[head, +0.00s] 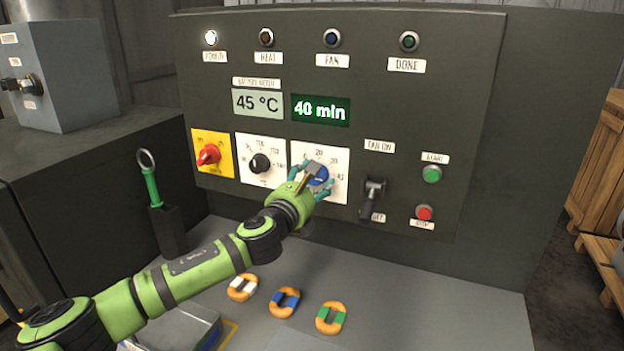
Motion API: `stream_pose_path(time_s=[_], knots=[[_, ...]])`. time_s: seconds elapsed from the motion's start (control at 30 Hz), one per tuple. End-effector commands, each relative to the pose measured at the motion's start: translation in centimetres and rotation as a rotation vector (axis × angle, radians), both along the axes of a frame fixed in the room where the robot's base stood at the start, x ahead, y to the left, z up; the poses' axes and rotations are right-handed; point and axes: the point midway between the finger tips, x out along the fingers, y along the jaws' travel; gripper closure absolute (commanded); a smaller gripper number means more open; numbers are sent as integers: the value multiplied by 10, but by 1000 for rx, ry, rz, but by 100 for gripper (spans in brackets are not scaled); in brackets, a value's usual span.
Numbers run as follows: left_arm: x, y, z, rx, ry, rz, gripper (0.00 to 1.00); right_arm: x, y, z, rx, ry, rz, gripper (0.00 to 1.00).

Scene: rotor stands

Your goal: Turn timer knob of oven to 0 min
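The oven's timer knob (318,176) is blue and sits on a white dial plate (334,158) in the middle of the dark oven panel. The green timer display (320,110) above it reads 40 min. My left gripper (314,178) is at the knob, with its teal fingers spread to either side of it. The gripper partly hides the knob and the lower left of the dial, so I cannot tell whether the fingers touch the knob. My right gripper is not in view.
Left of the timer are a black temperature knob (260,163) and a red switch (208,155) on a yellow plate. A dark lever (373,197) stands close on the right. Green (432,174) and red (424,212) buttons are farther right. Several orange rings (331,318) lie below.

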Motion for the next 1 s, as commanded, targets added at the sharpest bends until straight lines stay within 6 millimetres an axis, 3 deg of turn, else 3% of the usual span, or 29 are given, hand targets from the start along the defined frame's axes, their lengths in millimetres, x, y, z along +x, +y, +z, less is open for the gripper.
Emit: stream_pose_path(time_s=[0.33,0.47,0.5,1.0], knots=[[3,-1,0,-1,0,0,36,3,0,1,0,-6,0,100],[3,-1,0,-1,0,0,88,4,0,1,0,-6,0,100],[2,-1,0,-1,0,0,92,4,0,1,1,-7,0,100],[2,-2,-1,-89,40,-1,92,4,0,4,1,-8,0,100]])
